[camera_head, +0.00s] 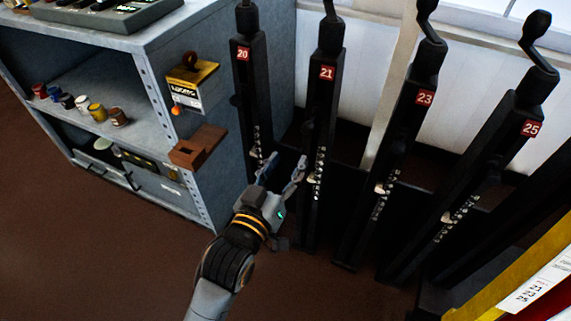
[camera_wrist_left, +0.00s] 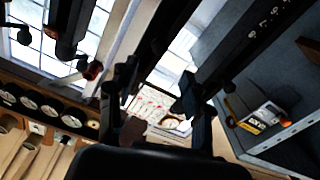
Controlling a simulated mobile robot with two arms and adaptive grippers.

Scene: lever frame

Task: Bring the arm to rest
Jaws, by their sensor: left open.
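My left gripper (camera_head: 283,172) reaches in from the bottom of the head view. Its two fingers are spread and nothing shows between them. It is in front of the lever frame, by the lower parts of the black levers numbered 20 (camera_head: 251,85) and 21 (camera_head: 321,125). Whether it touches either lever I cannot tell. The levers numbered 23 (camera_head: 405,125) and 25 (camera_head: 495,160) stand to the right. In the left wrist view the open fingers (camera_wrist_left: 157,95) show with a dark lever (camera_wrist_left: 245,45) beyond them. My right gripper is not in view.
A grey metal shelf unit (camera_head: 150,45) stands at the left, with small coloured pots (camera_head: 97,112) on its shelf. A yellow and white box (camera_head: 192,83) and a brown wooden block (camera_head: 198,146) are on its side. Brown floor (camera_head: 90,250) is clear at lower left.

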